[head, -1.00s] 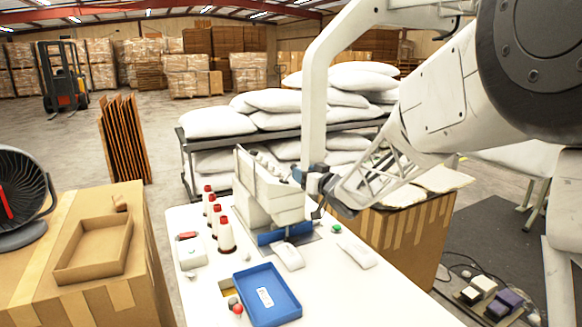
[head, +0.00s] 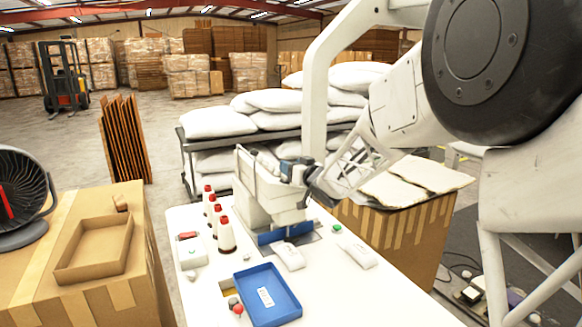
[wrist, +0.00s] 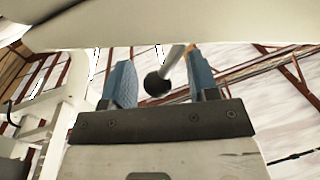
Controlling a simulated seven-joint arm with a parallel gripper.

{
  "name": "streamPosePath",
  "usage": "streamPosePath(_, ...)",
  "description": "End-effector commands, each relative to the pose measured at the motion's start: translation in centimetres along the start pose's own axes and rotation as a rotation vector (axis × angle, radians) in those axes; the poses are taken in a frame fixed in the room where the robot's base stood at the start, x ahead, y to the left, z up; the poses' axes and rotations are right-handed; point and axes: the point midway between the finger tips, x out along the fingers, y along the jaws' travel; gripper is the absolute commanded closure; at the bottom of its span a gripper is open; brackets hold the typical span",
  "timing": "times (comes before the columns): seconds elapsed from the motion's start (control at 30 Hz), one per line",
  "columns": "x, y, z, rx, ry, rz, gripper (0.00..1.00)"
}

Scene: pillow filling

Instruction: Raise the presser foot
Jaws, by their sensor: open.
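The white sewing machine (head: 260,205) stands on the white table, with a blue plate (head: 270,237) at its base. My gripper (head: 290,168) is at the upper right of the machine's head in the head view. In the wrist view, my gripper (wrist: 161,78) is open, with two blue fingers pointing up in the picture. A black ball knob (wrist: 157,84) on a thin metal lever (wrist: 174,58) shows between the fingers, with gaps on both sides. The presser foot itself is hidden in the head view.
A blue tray (head: 266,292), red-topped thread cones (head: 226,236) and small white pillows (head: 357,254) are on the table. A pale surface (wrist: 150,24) crosses the top of the wrist view. Pillow stacks (head: 275,110) stand behind the machine.

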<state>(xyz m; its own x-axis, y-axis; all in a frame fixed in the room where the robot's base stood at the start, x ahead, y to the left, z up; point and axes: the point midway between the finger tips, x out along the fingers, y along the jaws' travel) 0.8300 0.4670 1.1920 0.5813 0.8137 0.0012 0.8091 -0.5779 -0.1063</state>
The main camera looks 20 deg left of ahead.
Motion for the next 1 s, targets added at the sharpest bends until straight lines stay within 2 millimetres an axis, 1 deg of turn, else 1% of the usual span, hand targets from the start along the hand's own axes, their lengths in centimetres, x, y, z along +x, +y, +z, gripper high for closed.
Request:
streamPosePath(0.1,0.68,0.03,0.10,0.001,-0.001,0.000,0.46)
streamPosePath(0.2,0.95,0.03,0.11,0.001,-0.001,0.001,0.46)
streamPosePath(0.53,1.05,0.01,0.10,0.001,-0.001,0.001,0.46)
streamPosePath(0.83,1.04,0.03,0.11,0.000,-0.001,0.001,0.92)
streamPosePath(1.0,1.03,0.04,0.11,-0.003,-0.002,0.001,0.93)
